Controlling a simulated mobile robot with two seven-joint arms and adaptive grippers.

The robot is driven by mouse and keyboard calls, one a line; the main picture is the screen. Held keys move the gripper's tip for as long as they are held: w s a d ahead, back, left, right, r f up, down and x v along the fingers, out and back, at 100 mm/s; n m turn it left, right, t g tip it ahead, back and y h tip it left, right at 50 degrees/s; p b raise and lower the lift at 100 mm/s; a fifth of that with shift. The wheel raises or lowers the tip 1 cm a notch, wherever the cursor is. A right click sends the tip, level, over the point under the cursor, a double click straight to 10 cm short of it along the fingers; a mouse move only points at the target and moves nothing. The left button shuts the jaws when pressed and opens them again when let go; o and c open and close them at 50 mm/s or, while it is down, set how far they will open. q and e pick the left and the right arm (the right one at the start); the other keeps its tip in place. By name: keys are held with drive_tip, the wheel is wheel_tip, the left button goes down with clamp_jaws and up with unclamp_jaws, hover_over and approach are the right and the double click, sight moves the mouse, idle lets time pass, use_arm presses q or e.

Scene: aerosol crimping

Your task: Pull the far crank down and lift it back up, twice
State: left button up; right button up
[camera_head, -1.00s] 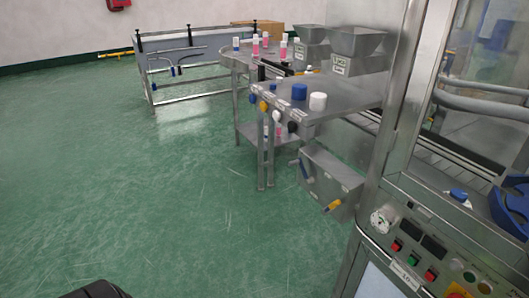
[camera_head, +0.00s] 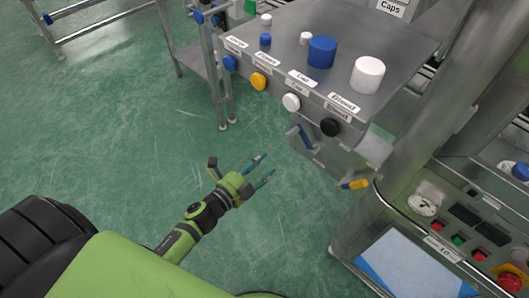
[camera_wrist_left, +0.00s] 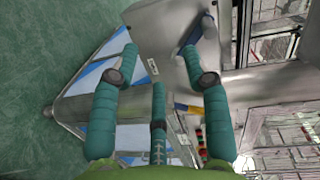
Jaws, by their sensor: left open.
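The far crank (camera_head: 300,137) has a blue handle and sits on the side of a grey metal box under the table edge. A nearer crank (camera_head: 355,185) has a yellow handle. My left gripper (camera_head: 262,168) is open and empty, to the left of and below the blue handle, apart from it. In the left wrist view, my gripper's teal fingers (camera_wrist_left: 160,52) are spread. The blue handle (camera_wrist_left: 191,34) shows near the right fingertip there; I cannot tell the depth between them. My right gripper is not in view.
Above the cranks, a steel table (camera_head: 290,62) carries blue and white caps, with coloured knobs along its front edge. A control panel (camera_head: 470,235) stands at the right. Green floor (camera_head: 120,130) is open to the left of the box.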

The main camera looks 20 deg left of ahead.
sight(287, 137)
use_arm(q)
wheel_tip(287, 137, up, 6)
drive_tip(key=d+m+h, duration=0.2)
drive_tip(key=m, duration=0.1)
drive_tip(key=shift+t, duration=0.4)
drive_tip(key=x, duration=0.7)
drive_tip(key=shift+w+a+f+b, duration=0.25)
drive_tip(key=shift+w+f+b, duration=0.05)
drive_tip(key=shift+w, duration=0.2)
drive_tip(key=shift+w+d, duration=0.2)
drive_tip(key=shift+w, duration=0.5)
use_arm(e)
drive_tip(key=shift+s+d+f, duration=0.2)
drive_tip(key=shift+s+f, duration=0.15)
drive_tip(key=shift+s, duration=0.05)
use_arm(q)
clamp_jaws()
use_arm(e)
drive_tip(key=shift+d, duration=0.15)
